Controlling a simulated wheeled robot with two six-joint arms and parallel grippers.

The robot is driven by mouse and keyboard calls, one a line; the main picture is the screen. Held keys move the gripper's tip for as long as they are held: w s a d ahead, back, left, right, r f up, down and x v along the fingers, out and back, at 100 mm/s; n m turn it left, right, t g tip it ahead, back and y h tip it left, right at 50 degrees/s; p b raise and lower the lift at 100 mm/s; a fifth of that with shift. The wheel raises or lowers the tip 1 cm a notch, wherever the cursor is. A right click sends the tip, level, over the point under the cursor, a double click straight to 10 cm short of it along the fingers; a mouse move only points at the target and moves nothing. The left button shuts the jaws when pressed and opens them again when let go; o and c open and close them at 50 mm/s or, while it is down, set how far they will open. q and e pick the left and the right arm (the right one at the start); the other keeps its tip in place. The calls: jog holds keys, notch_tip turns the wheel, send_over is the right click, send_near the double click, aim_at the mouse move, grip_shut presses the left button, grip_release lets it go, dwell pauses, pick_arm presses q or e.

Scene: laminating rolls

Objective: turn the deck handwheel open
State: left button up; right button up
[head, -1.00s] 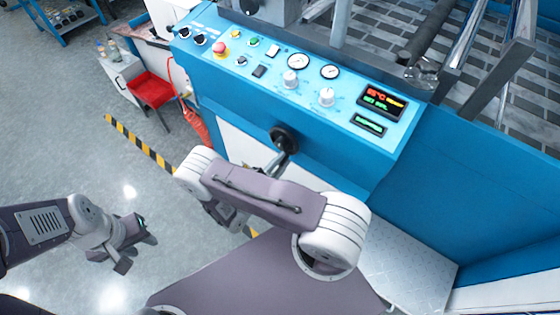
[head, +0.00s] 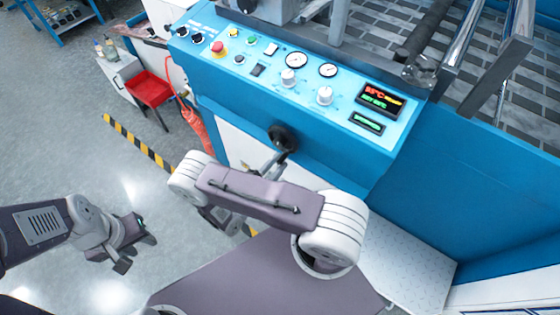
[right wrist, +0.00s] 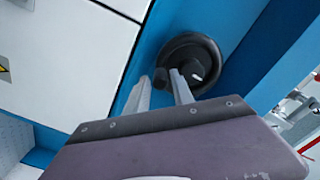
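The deck handwheel (head: 284,138) is a black round wheel on the blue front of the machine, below the control panel. In the right wrist view the handwheel (right wrist: 205,46) has a dark hub and a small black handle knob (right wrist: 160,77). My right gripper (right wrist: 161,82) has its two pale fingers apart at the wheel's near side, with the knob between or just beyond their tips; contact cannot be told. In the head view, my right arm partly hides that gripper (head: 276,163). My left gripper (head: 139,252) is open and empty over the floor, far from the wheel.
The blue control panel (head: 300,72) with knobs, gauges and displays is above the wheel. The grey floor (head: 60,140) there is clear. A pale step plate (head: 405,262) lies at lower right.

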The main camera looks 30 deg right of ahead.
jog(key=v, duration=0.7)
jog(key=shift+s+a, duration=0.15)
jog(key=shift+a, duration=0.2)
